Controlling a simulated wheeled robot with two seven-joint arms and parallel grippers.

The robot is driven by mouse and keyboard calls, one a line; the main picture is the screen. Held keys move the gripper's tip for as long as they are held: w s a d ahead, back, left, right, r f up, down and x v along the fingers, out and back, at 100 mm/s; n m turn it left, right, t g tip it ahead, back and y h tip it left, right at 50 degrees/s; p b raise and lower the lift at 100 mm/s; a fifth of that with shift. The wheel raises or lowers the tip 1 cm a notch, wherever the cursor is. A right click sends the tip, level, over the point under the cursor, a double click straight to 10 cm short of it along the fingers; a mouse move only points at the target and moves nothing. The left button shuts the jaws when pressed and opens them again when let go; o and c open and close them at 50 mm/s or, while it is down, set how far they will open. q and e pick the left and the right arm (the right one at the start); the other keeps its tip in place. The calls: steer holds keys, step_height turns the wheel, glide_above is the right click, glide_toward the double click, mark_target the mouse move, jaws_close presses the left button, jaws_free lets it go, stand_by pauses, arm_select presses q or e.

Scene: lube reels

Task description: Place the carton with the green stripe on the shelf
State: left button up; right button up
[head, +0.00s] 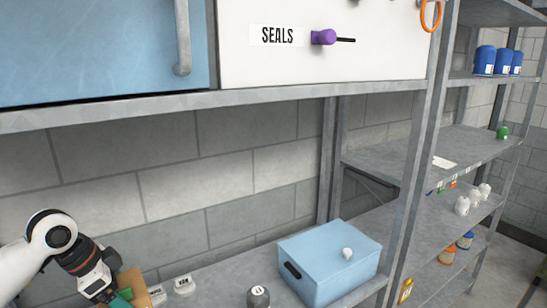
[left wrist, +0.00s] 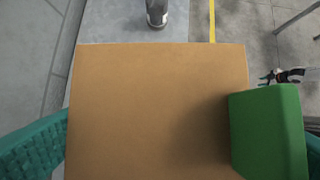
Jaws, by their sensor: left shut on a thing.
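A brown cardboard carton (left wrist: 150,110) fills the middle of the left wrist view. Its edge also shows at the lower left of the head view (head: 133,281). My left gripper (head: 122,298), with teal fingers, is shut on the carton, one finger at each side. A bright green block-like shape (left wrist: 268,132) covers the carton's right part in the left wrist view; I cannot tell whether it belongs to the carton. The shelf (head: 215,283) runs below the wall. My right gripper (left wrist: 284,76) seems to show small at the right of the left wrist view; its opening is unclear.
A light-blue box (head: 325,262) with a white knob and a grey weight-like object (head: 258,297) stand on the shelf. Small white labelled blocks (head: 183,285) lie near my left gripper. An upper shelf edge (head: 200,105) runs above. A rack (head: 470,140) stands at the right.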

arm_select(q)
steer(key=s+d+f+n+t+y+b, duration=0.1)
steer(key=s+d+f+n+y+b, duration=0.2)
steer(key=f, duration=1.1)
steer(key=shift+s+d+n+t+y+b, duration=0.4)
steer(key=shift+s+d+n+b, duration=1.15)
steer(key=shift+d+n+b, duration=2.05)
steer(key=shift+d+n+p, duration=0.3)
steer(key=shift+d+p, duration=0.25)
steer(key=shift+d, duration=0.1)
